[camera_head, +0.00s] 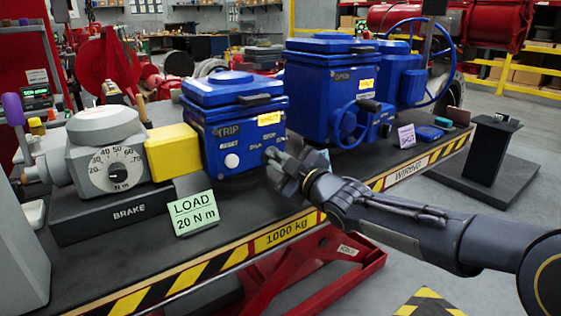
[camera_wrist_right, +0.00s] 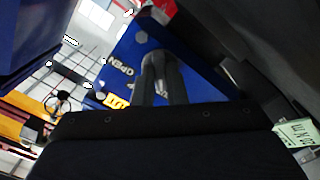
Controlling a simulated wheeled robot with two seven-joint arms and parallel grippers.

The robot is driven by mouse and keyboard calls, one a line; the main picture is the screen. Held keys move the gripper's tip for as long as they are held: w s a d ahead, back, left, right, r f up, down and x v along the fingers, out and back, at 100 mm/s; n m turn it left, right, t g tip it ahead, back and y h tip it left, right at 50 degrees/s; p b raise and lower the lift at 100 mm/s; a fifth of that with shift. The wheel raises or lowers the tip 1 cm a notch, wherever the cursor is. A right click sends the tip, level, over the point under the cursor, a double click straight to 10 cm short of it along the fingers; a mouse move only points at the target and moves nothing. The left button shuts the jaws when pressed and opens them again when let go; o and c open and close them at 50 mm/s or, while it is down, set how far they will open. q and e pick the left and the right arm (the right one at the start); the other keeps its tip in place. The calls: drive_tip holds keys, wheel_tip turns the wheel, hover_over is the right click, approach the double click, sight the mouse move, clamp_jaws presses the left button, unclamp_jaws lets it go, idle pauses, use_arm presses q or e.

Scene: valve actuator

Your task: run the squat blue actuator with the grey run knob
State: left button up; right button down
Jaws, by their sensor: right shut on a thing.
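The squat blue actuator (camera_head: 222,112) stands on the bench cart, its front marked TRIP and RESET with a white round button (camera_head: 232,160) and a yellow SHUT plate (camera_head: 269,118). My right gripper (camera_head: 278,163) is at the lower right of this front face, shut on what seems to be the grey run knob. In the right wrist view the grey fingers (camera_wrist_right: 163,78) reach up close to a blue face with white lettering. My left gripper is not in view.
A grey brake (camera_head: 105,150) with a dial and a yellow coupling (camera_head: 172,151) adjoin the actuator at left. A green LOAD 20 N m card (camera_head: 195,213) stands in front. A taller blue actuator (camera_head: 325,95) with handwheels is behind at right. The cart's striped front edge is below my gripper.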

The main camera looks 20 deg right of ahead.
drive_tip(key=shift+m, duration=0.3)
drive_tip(key=m+p, duration=0.1)
drive_tip(key=m, duration=0.3)
drive_tip(key=shift+p, duration=0.3)
drive_tip(key=shift+m+p, duration=0.5)
drive_tip(key=shift+m, duration=1.5)
drive_tip(key=c, duration=1.5)
unclamp_jaws()
drive_tip(key=shift+o, duration=0.2)
